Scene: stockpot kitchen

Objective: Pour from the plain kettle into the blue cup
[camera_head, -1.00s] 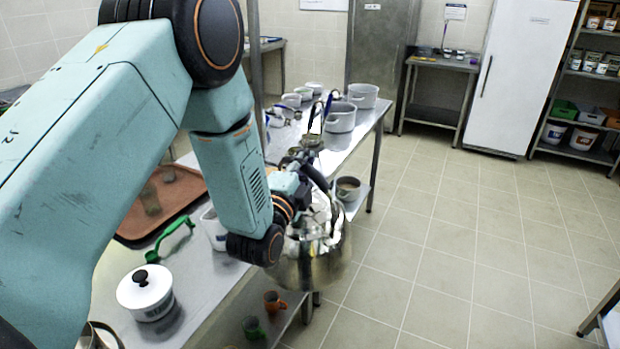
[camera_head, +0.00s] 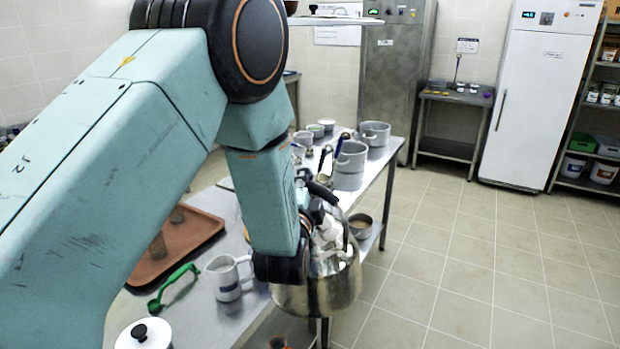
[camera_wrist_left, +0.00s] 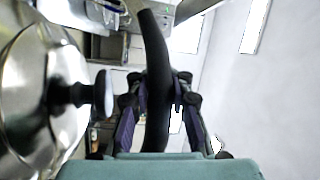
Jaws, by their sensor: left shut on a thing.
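A plain shiny steel kettle (camera_head: 328,291) hangs upright at the table's right edge in the head view, partly covered by my arm. My left gripper (camera_wrist_left: 157,112) is shut on the kettle's black handle (camera_wrist_left: 154,60). In the left wrist view the kettle's steel body and lid (camera_wrist_left: 38,95) show at the left, with a dark lid knob (camera_wrist_left: 75,95). I cannot make out a blue cup. My right gripper is not in view.
On the steel table (camera_head: 195,315) stand a pale jug (camera_head: 228,278), a green ladle (camera_head: 172,288), a brown tray (camera_head: 205,232), a white lidded pot (camera_head: 143,336) and grey stockpots (camera_head: 350,165). The floor at right is clear.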

